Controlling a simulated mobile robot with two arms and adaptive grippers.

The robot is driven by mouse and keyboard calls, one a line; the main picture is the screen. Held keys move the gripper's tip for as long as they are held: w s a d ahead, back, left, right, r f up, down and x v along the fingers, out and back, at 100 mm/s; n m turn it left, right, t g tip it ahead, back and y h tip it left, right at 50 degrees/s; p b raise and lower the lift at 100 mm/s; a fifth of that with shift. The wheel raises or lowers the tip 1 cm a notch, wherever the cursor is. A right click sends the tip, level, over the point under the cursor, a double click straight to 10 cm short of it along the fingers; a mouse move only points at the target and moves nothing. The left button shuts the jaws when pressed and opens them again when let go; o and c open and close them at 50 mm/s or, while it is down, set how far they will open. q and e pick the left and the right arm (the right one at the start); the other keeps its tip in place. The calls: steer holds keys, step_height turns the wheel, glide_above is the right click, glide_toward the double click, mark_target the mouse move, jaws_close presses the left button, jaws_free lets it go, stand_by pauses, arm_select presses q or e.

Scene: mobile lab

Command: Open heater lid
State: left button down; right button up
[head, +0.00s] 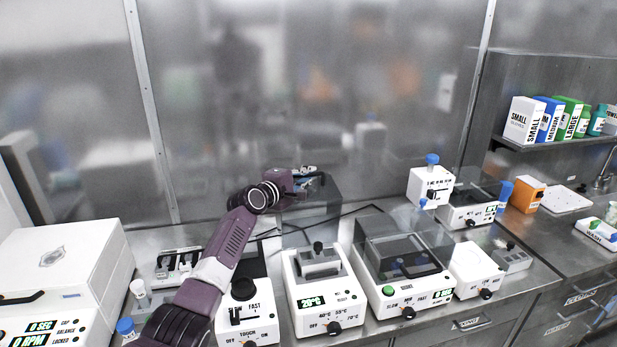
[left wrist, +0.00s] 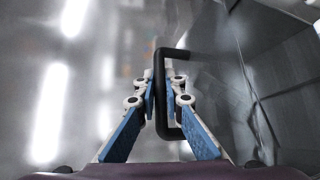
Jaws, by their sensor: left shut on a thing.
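The white heater (head: 320,300) stands on the bench in the head view, with a green 20°C display and a grey block on top. A grey see-through lid (head: 318,225) stands raised, about upright, behind the heater. My left gripper (head: 307,180) is at the lid's top edge. In the left wrist view, my left gripper (left wrist: 166,90) is shut on a black U-shaped handle (left wrist: 190,53), with its bar between the blue-padded fingers. The handle is too small to make out in the head view. My right gripper is not in view.
A shaker with a clear cover (head: 400,245) stands right of the heater. A white device with a black knob (head: 243,300) stands left of it, under my left arm. A white centrifuge (head: 60,265) is at far left. A frosted wall (head: 320,90) closes the back.

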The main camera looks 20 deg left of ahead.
arm_select(q)
steer(key=shift+r, duration=0.1)
steer(key=c, duration=2.3)
jaws_free()
steer(key=v, duration=1.2)
steer(key=shift+s, duration=0.1)
